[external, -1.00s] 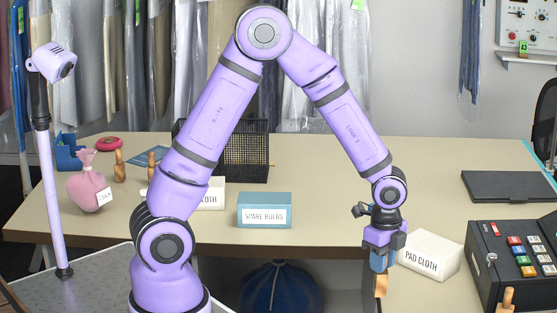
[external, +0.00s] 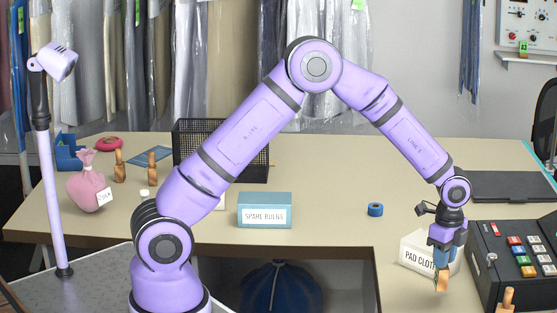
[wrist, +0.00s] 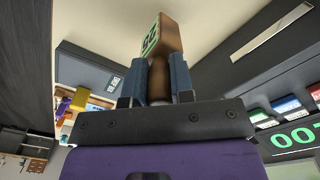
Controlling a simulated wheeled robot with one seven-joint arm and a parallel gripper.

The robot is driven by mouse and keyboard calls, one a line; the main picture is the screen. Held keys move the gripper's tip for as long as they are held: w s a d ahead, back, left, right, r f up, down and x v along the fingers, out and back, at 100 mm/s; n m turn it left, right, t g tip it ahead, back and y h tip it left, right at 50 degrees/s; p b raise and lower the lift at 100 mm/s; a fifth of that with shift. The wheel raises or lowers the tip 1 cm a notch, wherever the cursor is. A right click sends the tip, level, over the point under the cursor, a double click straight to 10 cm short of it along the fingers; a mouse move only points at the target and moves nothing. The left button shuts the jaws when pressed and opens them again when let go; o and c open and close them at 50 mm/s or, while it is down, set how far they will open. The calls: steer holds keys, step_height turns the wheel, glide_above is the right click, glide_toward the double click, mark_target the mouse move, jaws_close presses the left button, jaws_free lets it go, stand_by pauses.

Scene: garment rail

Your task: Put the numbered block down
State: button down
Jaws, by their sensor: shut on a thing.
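The numbered block (external: 441,283) is a light wooden piece below my gripper (external: 443,262) in the external view. In the wrist view the block (wrist: 172,34) has a green face with dark digits, which I cannot read surely, and a brown round stem. My gripper (wrist: 158,82) is shut on that stem with its blue fingers on either side. In the external view my gripper points down in front of the right end of the white PAD CLOTH box (external: 418,254). The block appears held over the front part of the table; its exact height is unclear.
The dark console with coloured buttons (external: 488,262) stands close on the right, with another wooden piece (external: 508,298) at its front. A blue roll (external: 375,209), the SPARE BULBS box (external: 264,211) and a black mesh basket (external: 220,150) are further left. Bare tabletop (external: 330,190) lies between.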

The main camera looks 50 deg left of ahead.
steer(key=shift+f, duration=1.75)
steer(key=shift+f, duration=0.1)
steer(key=c, duration=1)
jaws_free()
